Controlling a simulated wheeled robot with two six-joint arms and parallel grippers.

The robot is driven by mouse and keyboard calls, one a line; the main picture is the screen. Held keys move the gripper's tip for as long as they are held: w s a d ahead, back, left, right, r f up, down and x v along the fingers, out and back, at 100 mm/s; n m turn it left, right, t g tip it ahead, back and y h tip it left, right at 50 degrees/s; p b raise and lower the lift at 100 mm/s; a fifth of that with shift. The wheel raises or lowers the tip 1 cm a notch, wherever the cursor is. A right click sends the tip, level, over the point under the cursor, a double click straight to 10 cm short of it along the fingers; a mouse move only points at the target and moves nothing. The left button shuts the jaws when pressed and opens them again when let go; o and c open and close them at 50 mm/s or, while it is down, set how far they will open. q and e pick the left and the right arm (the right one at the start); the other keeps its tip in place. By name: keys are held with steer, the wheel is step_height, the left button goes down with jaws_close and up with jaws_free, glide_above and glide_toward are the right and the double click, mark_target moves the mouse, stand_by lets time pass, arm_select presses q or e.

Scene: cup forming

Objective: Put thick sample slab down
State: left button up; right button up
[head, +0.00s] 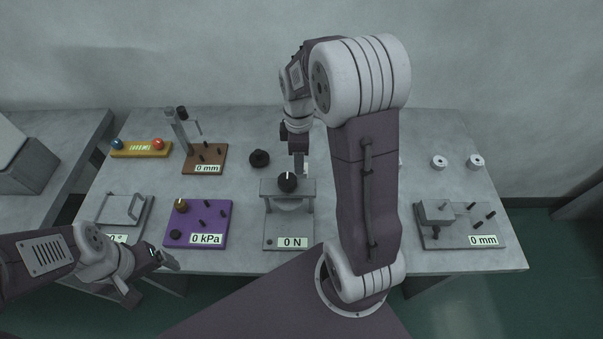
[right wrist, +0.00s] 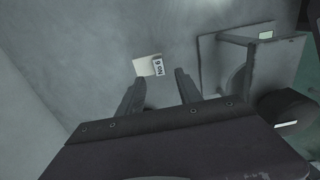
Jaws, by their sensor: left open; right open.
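A small cream slab (right wrist: 146,66) with a label reading "No 6" (right wrist: 158,66) lies on the grey table top in the right wrist view. I take it for the sample slab; its thickness is hard to judge. My right gripper (right wrist: 160,78) is open, its two fingers apart and just short of the slab, with nothing between them. In the head view my right gripper (head: 300,166) is behind the "0 N" press, and the slab cannot be made out clearly there. My left gripper (head: 168,262) is open and empty at the table's front edge, left of centre.
The "0 N" press (head: 289,229) with a black knob stands just in front of my right gripper. A purple "0 kPa" plate (head: 198,236), a brown "0 mm" stand (head: 211,161) and a black round piece (head: 259,158) are to the left. A grey "0 mm" gauge (head: 460,236) is at right.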

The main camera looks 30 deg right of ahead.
steer(key=f, duration=0.3)
steer(key=f+b, duration=0.1)
steer(key=f, duration=0.1)
steer(key=shift+s+d, duration=0.2)
steer(key=shift+d, duration=0.05)
steer(key=shift+w+f, duration=0.1)
steer(key=shift+f, duration=0.25)
jaws_close()
